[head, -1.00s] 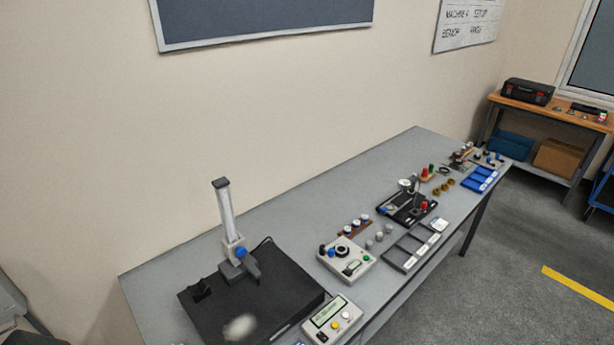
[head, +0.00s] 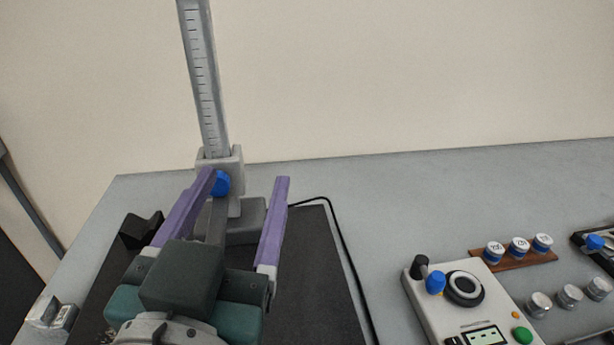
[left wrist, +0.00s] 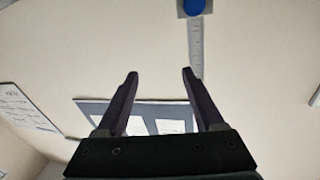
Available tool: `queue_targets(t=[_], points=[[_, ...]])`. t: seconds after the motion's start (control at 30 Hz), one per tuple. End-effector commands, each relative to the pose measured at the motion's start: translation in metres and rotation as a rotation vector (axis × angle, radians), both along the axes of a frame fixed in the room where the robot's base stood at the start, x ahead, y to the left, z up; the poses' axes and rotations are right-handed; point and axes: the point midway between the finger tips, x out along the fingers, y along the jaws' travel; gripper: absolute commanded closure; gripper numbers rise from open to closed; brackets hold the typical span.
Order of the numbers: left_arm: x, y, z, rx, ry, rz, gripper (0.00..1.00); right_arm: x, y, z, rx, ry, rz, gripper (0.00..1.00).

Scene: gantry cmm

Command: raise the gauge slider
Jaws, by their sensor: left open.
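The height gauge's upright column (head: 206,85) carries a printed scale and stands on the dark plate; in the left wrist view the column (left wrist: 196,45) runs down from the top edge. The grey gauge slider (head: 228,162) sits low on the column, with a blue knob (head: 222,183) on its front. The knob also shows at the top of the left wrist view (left wrist: 193,6). My left gripper (head: 245,177) is open, with purple fingers pointing toward the slider. Its left finger overlaps the slider and knob in the picture; contact cannot be told. The other finger is right of the slider. My right gripper is not in view.
The dark plate (head: 312,270) lies under my left gripper, with a black cable along its right side. A control box (head: 455,300) with knobs and buttons stands to the right. Behind it a brown rack (head: 513,260) holds several small weights. The bench between is clear.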

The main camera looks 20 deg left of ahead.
Motion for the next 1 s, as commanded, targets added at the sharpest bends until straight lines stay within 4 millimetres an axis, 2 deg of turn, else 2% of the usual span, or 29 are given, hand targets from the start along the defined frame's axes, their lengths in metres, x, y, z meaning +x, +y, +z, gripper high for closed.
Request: queue_targets(t=[0.03, 0.1, 0.2, 0.37, 0.7, 0.83, 1.0], points=[[-0.005, 0.008, -0.034, 0.006, 0.015, 0.063, 0.31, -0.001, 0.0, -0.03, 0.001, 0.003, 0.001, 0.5], [-0.012, 0.018, -0.051, 0.019, 0.036, 0.138, 0.31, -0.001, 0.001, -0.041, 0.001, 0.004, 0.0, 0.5], [-0.019, 0.027, -0.065, 0.03, 0.061, 0.206, 0.31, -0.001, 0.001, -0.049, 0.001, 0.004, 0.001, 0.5], [-0.013, 0.037, -0.066, 0.038, 0.071, 0.238, 0.31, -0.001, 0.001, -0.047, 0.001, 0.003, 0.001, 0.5], [0.041, 0.07, -0.064, 0.039, 0.068, 0.235, 0.31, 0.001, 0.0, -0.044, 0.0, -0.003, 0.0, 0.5], [0.055, 0.078, -0.065, 0.038, 0.07, 0.234, 0.31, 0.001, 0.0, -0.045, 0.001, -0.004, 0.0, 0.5], [0.062, 0.083, -0.065, 0.037, 0.071, 0.234, 0.31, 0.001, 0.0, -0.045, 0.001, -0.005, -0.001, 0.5]])
